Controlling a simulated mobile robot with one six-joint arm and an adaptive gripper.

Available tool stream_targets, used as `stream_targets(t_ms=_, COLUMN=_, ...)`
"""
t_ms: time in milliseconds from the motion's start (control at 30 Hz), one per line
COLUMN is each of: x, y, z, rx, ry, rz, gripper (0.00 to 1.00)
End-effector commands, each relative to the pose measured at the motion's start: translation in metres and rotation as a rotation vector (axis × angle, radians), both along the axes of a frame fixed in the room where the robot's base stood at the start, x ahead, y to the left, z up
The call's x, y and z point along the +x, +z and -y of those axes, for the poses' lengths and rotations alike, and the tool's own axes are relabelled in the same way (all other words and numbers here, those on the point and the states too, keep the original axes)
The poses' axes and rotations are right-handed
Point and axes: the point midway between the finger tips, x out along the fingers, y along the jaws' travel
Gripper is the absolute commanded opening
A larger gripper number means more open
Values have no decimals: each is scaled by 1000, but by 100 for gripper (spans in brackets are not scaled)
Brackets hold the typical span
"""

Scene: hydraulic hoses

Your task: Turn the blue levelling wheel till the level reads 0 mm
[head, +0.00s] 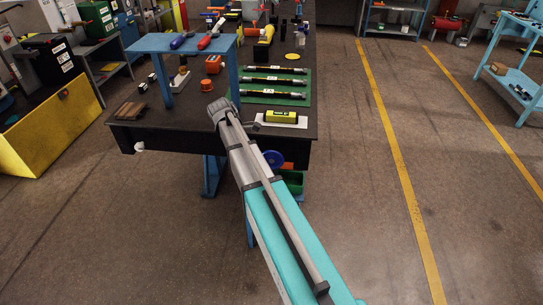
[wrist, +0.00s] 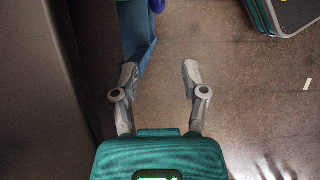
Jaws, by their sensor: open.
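The blue levelling wheel (head: 273,158) is at the near edge of the dark workbench (head: 180,128), just right of my arm in the head view. In the wrist view a small blue-violet part, probably this wheel (wrist: 157,5), shows cut off at the top edge. A yellow and black block, which may be the level (head: 281,116), lies on a pale plate on the bench; its reading is too small to make out. My gripper (wrist: 160,73) is open and empty, apart from the wheel, with floor between its fingers. In the head view I cannot make out its fingers.
A blue leg (wrist: 137,35) stands close by the left finger in the wrist view. A green bin (head: 293,181) hangs below the wheel and a green-rimmed container shows top right in the wrist view (wrist: 262,18). The floor right of the bench is clear.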

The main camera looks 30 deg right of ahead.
Motion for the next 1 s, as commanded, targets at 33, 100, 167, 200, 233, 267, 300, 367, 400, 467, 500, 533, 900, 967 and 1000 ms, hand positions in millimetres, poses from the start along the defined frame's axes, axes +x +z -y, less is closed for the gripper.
stream_targets(t_ms=33, x=-6, y=0, z=6, rx=0, ry=-2, rz=1, gripper=57)
stream_targets(t_ms=100, x=-11, y=0, z=14, rx=0, ry=-2, rz=1, gripper=57)
stream_targets(t_ms=167, x=-17, y=0, z=21, rx=0, ry=-2, rz=1, gripper=57)
stream_targets(t_ms=200, x=-20, y=0, z=26, rx=0, ry=-2, rz=1, gripper=57)
stream_targets(t_ms=233, x=-22, y=0, z=30, rx=0, ry=-2, rz=1, gripper=57)
stream_targets(t_ms=267, x=-25, y=0, z=34, rx=0, ry=-2, rz=1, gripper=57)
stream_targets(t_ms=300, x=-29, y=0, z=39, rx=0, ry=-2, rz=1, gripper=57)
stream_targets(t_ms=367, x=-34, y=0, z=46, rx=0, ry=-2, rz=1, gripper=57)
stream_targets(t_ms=400, x=-37, y=0, z=52, rx=1, ry=-2, rz=0, gripper=57)
stream_targets(t_ms=467, x=-42, y=0, z=59, rx=1, ry=-1, rz=0, gripper=57)
stream_targets(t_ms=500, x=-45, y=0, z=64, rx=1, ry=-1, rz=1, gripper=57)
stream_targets(t_ms=533, x=-48, y=0, z=67, rx=1, ry=-1, rz=1, gripper=57)
stream_targets(t_ms=900, x=-55, y=-11, z=81, rx=0, ry=2, rz=0, gripper=57)
stream_targets(t_ms=967, x=-56, y=-11, z=81, rx=0, ry=2, rz=0, gripper=57)
stream_targets(t_ms=1000, x=-55, y=-11, z=81, rx=0, ry=2, rz=0, gripper=57)
